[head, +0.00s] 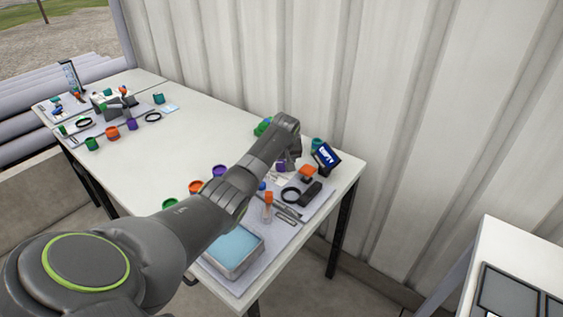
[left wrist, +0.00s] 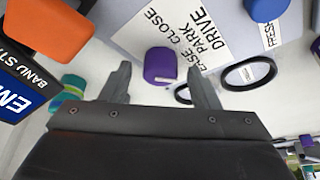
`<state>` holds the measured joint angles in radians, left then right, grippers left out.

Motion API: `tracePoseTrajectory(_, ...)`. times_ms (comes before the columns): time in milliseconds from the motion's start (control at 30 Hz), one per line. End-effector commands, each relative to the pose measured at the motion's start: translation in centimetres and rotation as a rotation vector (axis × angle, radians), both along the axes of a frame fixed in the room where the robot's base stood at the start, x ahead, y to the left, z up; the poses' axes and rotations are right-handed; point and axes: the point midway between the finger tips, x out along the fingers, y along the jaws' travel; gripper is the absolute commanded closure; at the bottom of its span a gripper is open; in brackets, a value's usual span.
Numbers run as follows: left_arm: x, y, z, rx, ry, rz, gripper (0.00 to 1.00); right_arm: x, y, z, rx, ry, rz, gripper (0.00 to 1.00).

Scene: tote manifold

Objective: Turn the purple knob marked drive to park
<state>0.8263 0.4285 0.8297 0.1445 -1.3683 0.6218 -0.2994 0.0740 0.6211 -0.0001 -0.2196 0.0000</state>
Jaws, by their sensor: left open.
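The purple knob (left wrist: 160,65) shows in the left wrist view, with a small pale mark on its lower edge. It stands beside a white label sheet (left wrist: 146,22) printed with CLOSE, PARK and DRIVE. I cannot tell which word the mark lines up with. My left gripper (left wrist: 160,72) is open, with one finger on each side of the knob in the picture and gaps on both sides. I cannot tell the height between them. In the head view my left gripper (head: 290,160) is over the right end of the table, and I cannot make out the knob there. My right gripper is not in view.
A dark blue EMPTY sign (head: 326,156), an orange block (head: 307,171) and a black ring (head: 290,194) crowd the gripper. A blue-filled tray (head: 235,246) lies at the near edge. A corrugated wall (head: 400,110) stands behind. The table's middle (head: 170,145) is clear.

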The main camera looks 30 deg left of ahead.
Motion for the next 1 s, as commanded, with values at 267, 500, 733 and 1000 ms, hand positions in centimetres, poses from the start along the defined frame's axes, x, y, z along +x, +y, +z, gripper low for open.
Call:
tracePoseTrajectory(267,0.0,-0.02,0.03,0.0,0.0,0.0,0.59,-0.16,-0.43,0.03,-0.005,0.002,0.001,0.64)
tracePoseTrajectory(500,-0.01,-0.01,0.04,0.0,0.0,0.0,0.89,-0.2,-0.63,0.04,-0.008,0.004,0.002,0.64)
tracePoseTrajectory(733,0.0,-0.04,0.08,-0.001,0.001,0.021,0.89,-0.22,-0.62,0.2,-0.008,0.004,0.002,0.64)
tracePoseTrajectory(1000,0.11,-0.11,0.2,0.0,0.001,0.151,0.89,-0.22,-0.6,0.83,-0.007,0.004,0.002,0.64)
